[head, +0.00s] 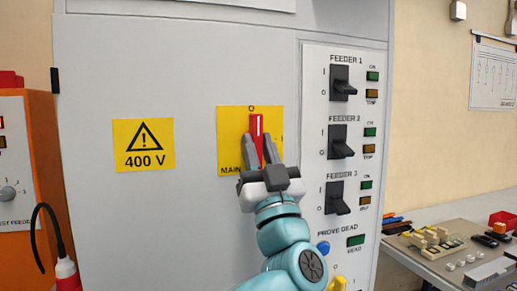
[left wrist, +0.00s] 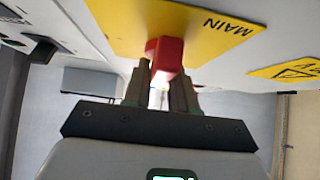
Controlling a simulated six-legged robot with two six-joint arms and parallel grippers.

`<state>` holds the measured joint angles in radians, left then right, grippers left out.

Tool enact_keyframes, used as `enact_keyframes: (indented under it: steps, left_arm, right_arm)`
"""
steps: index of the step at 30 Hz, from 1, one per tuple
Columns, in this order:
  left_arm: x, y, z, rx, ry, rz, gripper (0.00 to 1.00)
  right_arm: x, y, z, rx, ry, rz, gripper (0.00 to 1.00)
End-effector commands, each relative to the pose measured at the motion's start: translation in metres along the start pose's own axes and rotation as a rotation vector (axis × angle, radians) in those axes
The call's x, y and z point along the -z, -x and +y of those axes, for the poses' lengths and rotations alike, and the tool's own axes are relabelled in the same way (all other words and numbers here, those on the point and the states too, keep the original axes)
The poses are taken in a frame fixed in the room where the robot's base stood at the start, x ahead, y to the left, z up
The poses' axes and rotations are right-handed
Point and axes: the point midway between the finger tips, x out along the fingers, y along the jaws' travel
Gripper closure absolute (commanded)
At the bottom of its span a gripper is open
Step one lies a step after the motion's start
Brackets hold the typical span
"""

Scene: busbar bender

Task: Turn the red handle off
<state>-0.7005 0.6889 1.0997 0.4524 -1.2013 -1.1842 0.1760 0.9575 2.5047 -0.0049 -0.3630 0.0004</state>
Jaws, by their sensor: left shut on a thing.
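The red handle (head: 257,126) sits on a yellow plate (head: 228,120) marked MAIN on the grey cabinet front. The handle stands upright, its upper end towards the O mark at the top of the plate. My left gripper (head: 259,148) is shut on the handle, one finger on each side, and hides its lower part. In the left wrist view the red handle (left wrist: 166,54) shows between the fingers of the left gripper (left wrist: 160,78), in front of the yellow plate (left wrist: 120,22). My right gripper is not in view.
A panel of black feeder switches (head: 339,142) is right of the plate. A yellow 400 V sign (head: 144,145) is to the left. An orange box (head: 42,135) with a cable stands far left. A bench (head: 412,214) with parts is at lower right.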

Motion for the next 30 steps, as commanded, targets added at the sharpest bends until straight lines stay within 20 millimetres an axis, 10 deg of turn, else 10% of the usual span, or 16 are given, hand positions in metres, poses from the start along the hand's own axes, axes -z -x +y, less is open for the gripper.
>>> enact_keyframes:
  steps: [13,14,16,30]
  left_arm:
    - [-0.0007,-0.0013,-0.0009,0.007,0.007,-0.003,1.0]
    - [-0.0007,-0.0013,-0.0009,0.007,0.007,-0.002,0.71]
    - [-0.0006,-0.0013,-0.0011,0.008,0.007,-0.002,0.53]
    - [-0.0005,-0.0007,-0.0006,0.007,0.006,-0.001,0.53]
  right_arm:
    - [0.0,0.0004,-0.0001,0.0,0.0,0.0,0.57]
    - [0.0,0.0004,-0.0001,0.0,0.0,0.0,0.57]
    - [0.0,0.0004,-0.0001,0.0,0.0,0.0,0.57]
    - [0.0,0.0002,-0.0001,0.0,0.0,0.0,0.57]
